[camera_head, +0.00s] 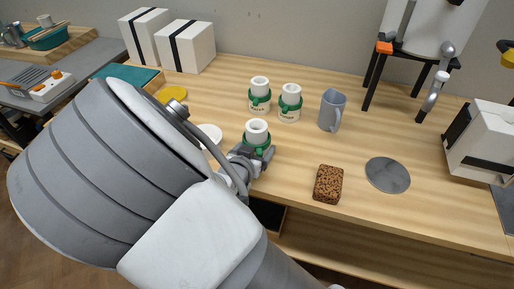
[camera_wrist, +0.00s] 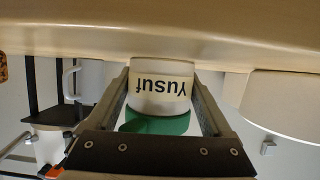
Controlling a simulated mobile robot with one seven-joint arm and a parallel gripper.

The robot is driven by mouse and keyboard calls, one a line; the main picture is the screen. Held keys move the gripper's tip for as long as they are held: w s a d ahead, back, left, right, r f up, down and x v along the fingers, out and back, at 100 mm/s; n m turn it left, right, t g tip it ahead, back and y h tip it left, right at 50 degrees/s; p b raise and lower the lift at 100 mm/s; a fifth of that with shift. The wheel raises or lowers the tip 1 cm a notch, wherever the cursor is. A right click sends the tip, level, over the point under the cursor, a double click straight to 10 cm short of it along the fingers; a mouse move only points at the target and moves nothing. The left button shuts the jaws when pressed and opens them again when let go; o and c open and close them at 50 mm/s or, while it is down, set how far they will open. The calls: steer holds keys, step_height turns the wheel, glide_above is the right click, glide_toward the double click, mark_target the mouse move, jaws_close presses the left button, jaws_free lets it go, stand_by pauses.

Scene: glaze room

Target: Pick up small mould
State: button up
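No object is clearly marked as the small mould. A white and green jar (camera_head: 257,128) stands on the wooden table at my gripper (camera_head: 252,157). In the wrist view the same jar (camera_wrist: 161,88), labelled "Yusuf" and seen upside down, is between the two fingers of my gripper (camera_wrist: 160,95). The fingers lie along both its sides; whether they press on it I cannot tell. Two similar jars, one on the left (camera_head: 260,94) and one on the right (camera_head: 290,102), stand behind it. My arm hides part of the table at the left.
A grey-blue mug (camera_head: 331,110), a brown speckled block (camera_head: 328,184) and a grey disc (camera_head: 387,174) are to the right. A white dish (camera_head: 209,134) is partly behind my arm. White boxes (camera_head: 187,46) stand at the back left. Table between block and jar is clear.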

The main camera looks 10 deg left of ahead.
steer(key=c, duration=1)
steer(key=shift+r, duration=0.1)
